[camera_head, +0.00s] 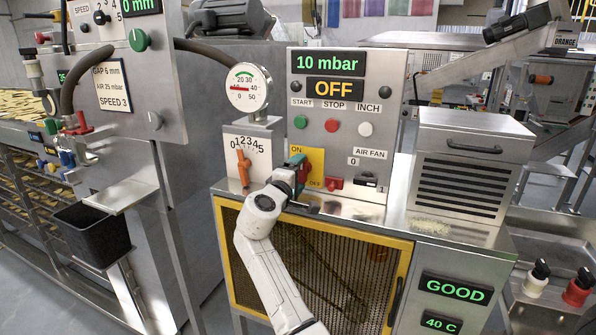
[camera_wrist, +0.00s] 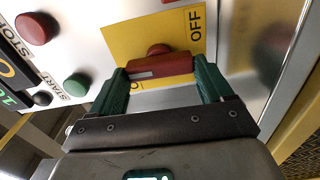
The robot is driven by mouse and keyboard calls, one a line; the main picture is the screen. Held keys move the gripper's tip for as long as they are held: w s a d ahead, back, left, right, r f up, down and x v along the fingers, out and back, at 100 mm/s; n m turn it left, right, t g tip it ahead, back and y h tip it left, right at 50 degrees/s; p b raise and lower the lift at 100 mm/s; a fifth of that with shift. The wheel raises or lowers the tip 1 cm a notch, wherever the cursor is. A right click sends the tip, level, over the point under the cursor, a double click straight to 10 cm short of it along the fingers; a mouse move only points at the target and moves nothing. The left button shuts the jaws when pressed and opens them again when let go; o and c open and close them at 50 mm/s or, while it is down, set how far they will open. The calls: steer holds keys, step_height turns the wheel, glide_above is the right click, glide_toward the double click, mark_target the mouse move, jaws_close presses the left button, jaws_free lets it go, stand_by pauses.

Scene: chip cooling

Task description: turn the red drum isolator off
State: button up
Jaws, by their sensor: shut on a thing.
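The red drum isolator handle (camera_wrist: 160,67) is a bar with a pale stripe on a yellow plate (camera_wrist: 115,38) in the wrist view. My gripper (camera_wrist: 162,82) has its green fingers at the two ends of the bar, shut on it. OFF is printed on the plate beyond the right finger; the ON lettering is mostly hidden. In the head view my gripper (camera_head: 297,174) is at the yellow plate (camera_head: 315,160), with ON at upper left and OFF at lower right. It hides most of the handle, so which mark the handle points to is unclear.
Above are the green START (camera_head: 300,121), red STOP (camera_head: 332,125) and white INCH (camera_head: 365,129) buttons, and a display (camera_head: 335,89) reading OFF. A red knob (camera_head: 333,183) and the AIR FAN switch (camera_head: 369,179) are close on the right. An orange lever (camera_head: 243,167) is left.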

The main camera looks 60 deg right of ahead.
steer(key=shift+w+a+n, duration=0.1)
steer(key=shift+w+n, duration=0.05)
steer(key=shift+n, duration=0.15)
steer(key=o, duration=1)
steer(key=shift+c, duration=0.2)
steer(key=a+b, duration=0.2)
steer(key=a, duration=0.8)
steer(key=shift+s+a, duration=0.35)
steer(key=shift+s, duration=0.1)
